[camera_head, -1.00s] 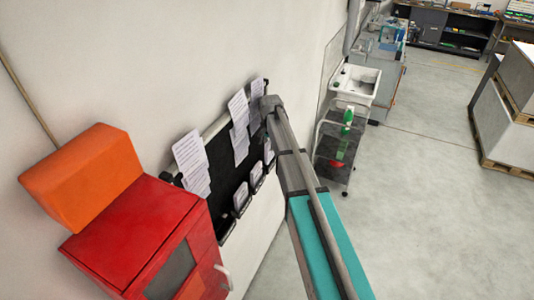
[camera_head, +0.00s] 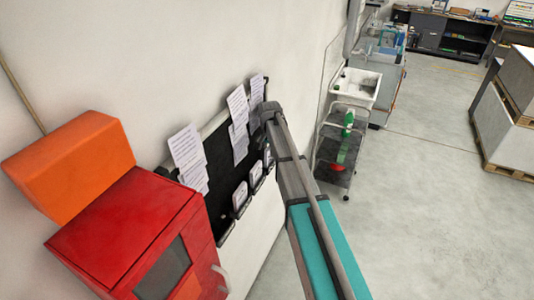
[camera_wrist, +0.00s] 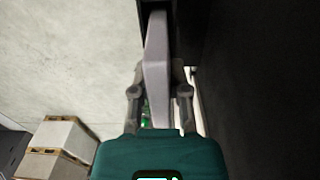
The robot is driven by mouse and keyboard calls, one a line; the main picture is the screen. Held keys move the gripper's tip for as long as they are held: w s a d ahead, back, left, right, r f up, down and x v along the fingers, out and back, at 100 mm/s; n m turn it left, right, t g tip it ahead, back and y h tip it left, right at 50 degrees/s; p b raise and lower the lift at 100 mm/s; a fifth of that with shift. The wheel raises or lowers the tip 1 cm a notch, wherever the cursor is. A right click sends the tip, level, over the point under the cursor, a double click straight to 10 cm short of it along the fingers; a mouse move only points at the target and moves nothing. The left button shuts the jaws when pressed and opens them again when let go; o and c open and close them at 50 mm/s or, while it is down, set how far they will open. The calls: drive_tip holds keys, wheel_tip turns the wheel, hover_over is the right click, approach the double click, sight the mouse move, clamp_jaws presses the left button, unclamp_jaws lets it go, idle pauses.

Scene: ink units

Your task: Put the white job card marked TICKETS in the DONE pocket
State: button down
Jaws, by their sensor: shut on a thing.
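My gripper (camera_wrist: 160,92) is shut on a pale, thick card (camera_wrist: 157,60), seen nearly edge-on between the fingers in the wrist view. Its marking cannot be read. The card's far end lies between dark edges of a black holder (camera_wrist: 142,8); I cannot tell whether it is inside a pocket. In the head view my arm reaches the far end of the black wall board (camera_head: 217,160) and hides the gripper tips and the held card. Small pale cards (camera_head: 240,196) sit in lower pockets along the board. No pocket label, DONE included, is legible.
Printed sheets (camera_head: 187,152) stand at the board's top edge. A trolley (camera_head: 338,155) stands beyond my arm. Open floor (camera_head: 430,200) lies to the right.

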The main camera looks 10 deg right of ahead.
drive_tip(key=shift+f, duration=0.15)
drive_tip(key=c, duration=0.6)
unclamp_jaws()
wheel_tip(320, 180, up, 12)
drive_tip(key=p, duration=1.2)
drive_tip(key=shift+r, duration=0.2)
